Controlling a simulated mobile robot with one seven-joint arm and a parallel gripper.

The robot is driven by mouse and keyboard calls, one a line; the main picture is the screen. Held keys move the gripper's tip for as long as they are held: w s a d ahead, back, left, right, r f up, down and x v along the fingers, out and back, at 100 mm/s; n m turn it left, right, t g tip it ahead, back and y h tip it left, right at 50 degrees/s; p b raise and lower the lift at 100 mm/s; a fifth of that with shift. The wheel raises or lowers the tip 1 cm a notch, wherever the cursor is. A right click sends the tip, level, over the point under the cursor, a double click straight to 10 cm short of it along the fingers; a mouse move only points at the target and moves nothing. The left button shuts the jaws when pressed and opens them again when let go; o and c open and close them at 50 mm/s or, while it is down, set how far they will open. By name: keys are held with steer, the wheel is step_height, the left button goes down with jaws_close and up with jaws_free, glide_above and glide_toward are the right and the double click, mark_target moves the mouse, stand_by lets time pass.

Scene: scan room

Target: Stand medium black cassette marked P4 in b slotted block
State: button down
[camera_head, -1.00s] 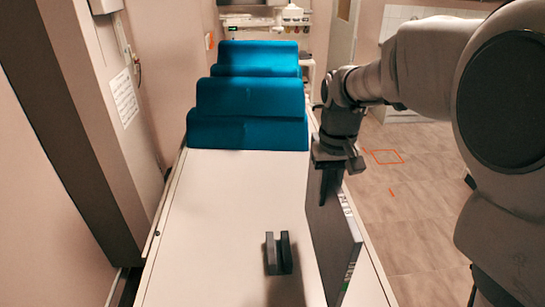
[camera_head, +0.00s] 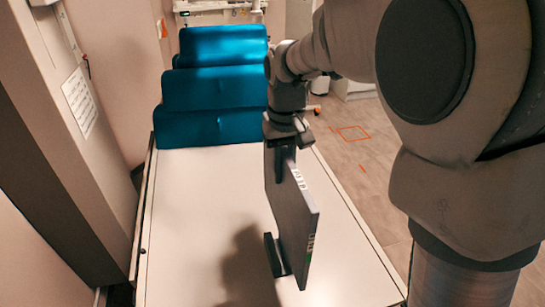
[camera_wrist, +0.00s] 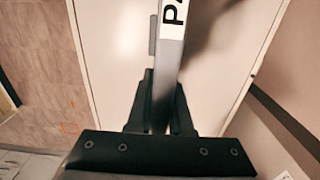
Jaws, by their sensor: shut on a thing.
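The black cassette (camera_head: 293,213) is a thin dark panel held upright on edge over the white table. My gripper (camera_head: 284,152) is shut on its far upper edge. In the wrist view the cassette (camera_wrist: 167,75) runs between my fingers (camera_wrist: 160,100), with a white label marked "P4" (camera_wrist: 173,14) partly cut off at the top. The small dark slotted block (camera_head: 273,254) stands at the cassette's lower left side, partly hidden by it. A grey edge of the block (camera_wrist: 153,34) shows beside the cassette in the wrist view. I cannot tell whether the cassette is inside the slot.
The white table (camera_head: 190,230) is clear to the left. Blue cushions (camera_head: 212,90) stand at its far end. A wall and column (camera_head: 60,150) flank the left side. Tiled floor (camera_head: 370,190) lies to the right.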

mark_target(284, 150)
steer(key=shift+w+a, duration=0.1)
steer(key=shift+a, duration=0.05)
steer(key=shift+f+b, duration=2.35)
steer(key=shift+f, duration=0.5)
steer(key=shift+f, duration=0.15)
steer(key=shift+f+b, duration=1.75)
steer(key=shift+f, duration=0.6)
steer(key=c, duration=0.7)
jaws_free()
steer(key=shift+c, duration=0.2)
steer(key=shift+f, duration=0.1)
step_height(284, 150, up, 18)
steer(key=shift+f+p, duration=0.2)
steer(key=shift+p, duration=0.7)
